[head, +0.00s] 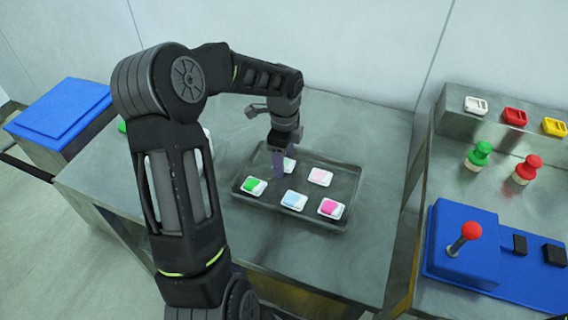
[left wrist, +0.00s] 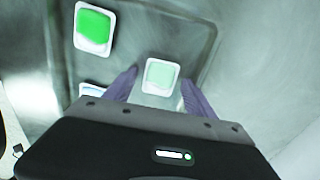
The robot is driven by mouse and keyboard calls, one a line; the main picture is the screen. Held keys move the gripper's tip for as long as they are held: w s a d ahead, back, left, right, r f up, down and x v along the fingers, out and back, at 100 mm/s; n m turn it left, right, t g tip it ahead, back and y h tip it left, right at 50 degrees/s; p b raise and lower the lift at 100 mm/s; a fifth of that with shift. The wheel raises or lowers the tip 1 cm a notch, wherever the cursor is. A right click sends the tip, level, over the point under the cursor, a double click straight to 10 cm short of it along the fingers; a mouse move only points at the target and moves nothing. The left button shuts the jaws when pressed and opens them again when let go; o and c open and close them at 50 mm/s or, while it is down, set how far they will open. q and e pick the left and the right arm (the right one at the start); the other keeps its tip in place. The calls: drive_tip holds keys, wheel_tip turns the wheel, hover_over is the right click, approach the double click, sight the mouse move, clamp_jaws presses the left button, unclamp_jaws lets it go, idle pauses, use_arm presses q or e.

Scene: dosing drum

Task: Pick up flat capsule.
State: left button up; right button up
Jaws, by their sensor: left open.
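Several flat capsules, white pads with coloured tops, lie in a dark shallow tray (head: 346,168) on the metal table. They include a green capsule (head: 253,186), a light pink one (head: 320,177), a light blue one (head: 293,200) and a magenta one (head: 331,208). A pale capsule (head: 290,165) is partly hidden behind my left gripper (head: 279,175). In the left wrist view a pale green capsule (left wrist: 160,76) shows between the open, parted fingers of my left gripper (left wrist: 160,80). Whether they touch it is unclear. My right gripper is out of view.
A blue box (head: 62,112) stands at the far left. At the right, a bench holds a blue control panel with a red-knobbed lever (head: 470,232), green and red knobs (head: 480,155), and coloured clips. The table right of the tray (head: 385,165) is clear.

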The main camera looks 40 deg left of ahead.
use_arm(q)
clamp_jaws()
idle(0.6)
wheel_tip(320, 180, up, 10)
idle(0.6)
drive_tip(key=shift+n, duration=0.3)
idle(0.6)
